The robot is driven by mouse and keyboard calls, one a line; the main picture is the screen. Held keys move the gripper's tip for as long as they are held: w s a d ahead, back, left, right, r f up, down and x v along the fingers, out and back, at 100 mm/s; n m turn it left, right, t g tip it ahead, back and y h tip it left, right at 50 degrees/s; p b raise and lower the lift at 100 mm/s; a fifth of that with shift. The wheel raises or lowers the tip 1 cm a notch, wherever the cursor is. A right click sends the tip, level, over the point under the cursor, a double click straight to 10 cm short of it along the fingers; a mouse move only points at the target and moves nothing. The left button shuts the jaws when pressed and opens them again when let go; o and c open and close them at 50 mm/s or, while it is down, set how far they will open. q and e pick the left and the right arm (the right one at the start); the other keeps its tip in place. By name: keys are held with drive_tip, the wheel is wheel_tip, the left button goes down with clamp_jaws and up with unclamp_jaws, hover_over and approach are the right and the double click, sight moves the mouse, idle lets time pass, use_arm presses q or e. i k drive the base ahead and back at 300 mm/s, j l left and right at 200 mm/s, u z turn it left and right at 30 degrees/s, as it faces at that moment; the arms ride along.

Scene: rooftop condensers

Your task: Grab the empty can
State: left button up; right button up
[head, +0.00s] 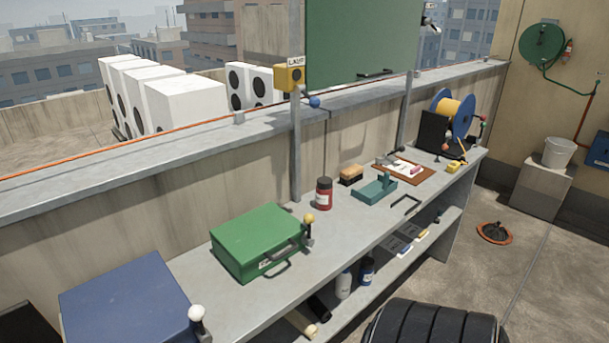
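A small red can (323,193) with a dark top and a pale label stands upright on the grey bench (345,222), near the wall. I cannot tell whether it is empty. On the lower shelf (345,310) a white bottle-like container (343,285) and a dark blue can-like container (366,271) stand side by side. Neither of my grippers shows in the head view.
A green case (257,240) lies left of the red can, with a blue box (125,300) further left. A brush (351,174), teal tray (375,191) and clipboard (405,170) lie to its right. A black ribbed shape (435,325) fills the bottom edge.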

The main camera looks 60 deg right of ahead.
sight(325, 185)
drive_tip(key=z, duration=2)
drive_tip(key=i+l, duration=0.15)
drive_tip(key=l, duration=0.25)
drive_tip(key=i+l+u, duration=0.1)
drive_tip(key=l, duration=0.25)
drive_tip(key=i+l, duration=0.2)
drive_tip(key=l, duration=0.2)
drive_tip(key=i+l+u, duration=0.1)
drive_tip(key=l, duration=0.3)
drive_tip(key=i+l, duration=0.15)
drive_tip(key=l, duration=0.3)
